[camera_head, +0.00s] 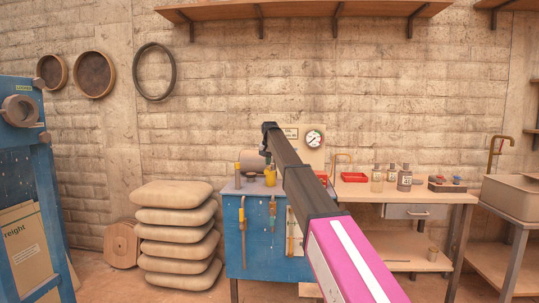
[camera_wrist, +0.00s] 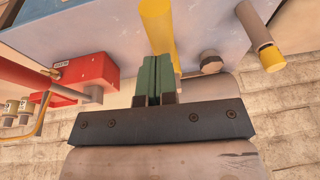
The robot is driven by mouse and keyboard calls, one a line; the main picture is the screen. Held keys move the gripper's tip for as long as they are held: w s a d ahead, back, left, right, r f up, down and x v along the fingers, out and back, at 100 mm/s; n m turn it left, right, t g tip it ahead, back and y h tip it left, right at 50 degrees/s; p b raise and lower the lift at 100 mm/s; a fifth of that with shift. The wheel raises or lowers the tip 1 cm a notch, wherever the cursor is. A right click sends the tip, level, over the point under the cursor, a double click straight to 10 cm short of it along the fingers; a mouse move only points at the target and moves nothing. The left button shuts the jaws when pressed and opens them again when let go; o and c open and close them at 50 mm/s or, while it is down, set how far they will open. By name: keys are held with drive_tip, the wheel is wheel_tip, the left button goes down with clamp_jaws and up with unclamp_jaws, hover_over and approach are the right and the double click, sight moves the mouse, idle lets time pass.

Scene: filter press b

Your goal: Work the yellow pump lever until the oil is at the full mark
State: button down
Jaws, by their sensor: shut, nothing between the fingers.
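In the head view a short yellow part (camera_head: 270,177) stands on the blue cabinet (camera_head: 262,252), beside my arm's end. In the wrist view a thick yellow bar (camera_wrist: 158,27), which looks like the pump lever, runs just beyond my fingertips. My gripper (camera_wrist: 156,62) has green finger pads pressed together with nothing between them. It overlaps the bar's end in the picture; I cannot tell whether they touch. A round gauge (camera_head: 313,139) is on the wall board behind the cabinet. I cannot read an oil level or full mark.
A yellow-tipped grey post (camera_wrist: 259,38) and a hex bolt (camera_wrist: 211,62) stand close to my fingers. A red box (camera_wrist: 90,72) is on the other side. Stacked sacks (camera_head: 178,236) stand left of the cabinet; a bench with bottles (camera_head: 404,178) stands right.

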drive_tip(key=shift+a+f, duration=0.1)
drive_tip(key=shift+f, duration=0.55)
drive_tip(key=shift+s, duration=0.1)
